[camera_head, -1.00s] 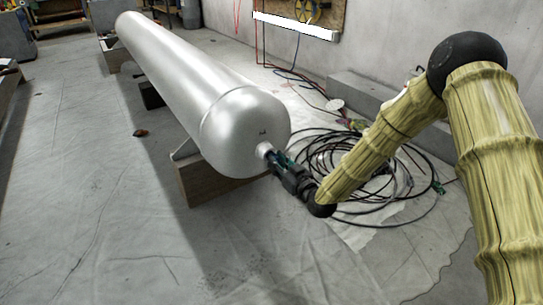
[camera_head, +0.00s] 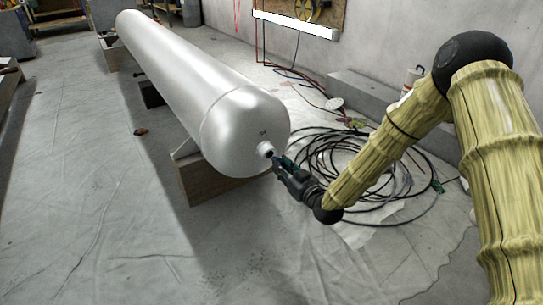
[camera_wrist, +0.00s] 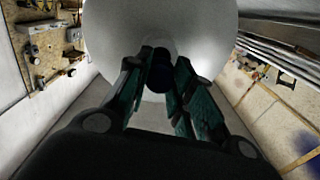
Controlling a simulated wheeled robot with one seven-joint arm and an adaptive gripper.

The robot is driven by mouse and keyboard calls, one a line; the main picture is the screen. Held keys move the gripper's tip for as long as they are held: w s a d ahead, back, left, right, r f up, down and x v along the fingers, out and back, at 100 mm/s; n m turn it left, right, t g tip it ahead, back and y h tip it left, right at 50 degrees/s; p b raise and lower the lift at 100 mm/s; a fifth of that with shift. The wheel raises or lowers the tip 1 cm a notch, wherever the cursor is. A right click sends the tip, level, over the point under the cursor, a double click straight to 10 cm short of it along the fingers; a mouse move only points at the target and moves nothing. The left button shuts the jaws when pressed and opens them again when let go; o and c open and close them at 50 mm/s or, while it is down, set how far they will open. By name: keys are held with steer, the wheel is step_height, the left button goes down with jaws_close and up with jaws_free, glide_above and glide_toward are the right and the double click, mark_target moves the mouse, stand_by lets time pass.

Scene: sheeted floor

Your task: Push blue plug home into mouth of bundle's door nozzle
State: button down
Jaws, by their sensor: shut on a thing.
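The bundle is a long silver cylinder (camera_head: 215,105) with a rounded end facing me. Its short pale door nozzle (camera_head: 264,148) sticks out low on that end, with a dark mouth. My gripper (camera_head: 279,162) is in front of the nozzle, its fingertips close to the mouth. In the wrist view, my gripper (camera_wrist: 160,80) is shut on the plug (camera_wrist: 160,72), a dark round piece that looks nearly black with a bluish tint. The pale nozzle (camera_wrist: 158,44) shows just beyond it, partly hidden. The plug appears outside the mouth; the exact gap is hard to tell.
The cylinder rests on wooden blocks (camera_head: 212,186). Coiled dark cables (camera_head: 385,170) lie on the floor behind my forearm. A grey concrete ledge (camera_head: 375,105) runs along the wall.

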steer(key=shift+s, duration=0.1)
steer(key=shift+p+v, duration=0.7)
steer(key=shift+v, duration=1.25)
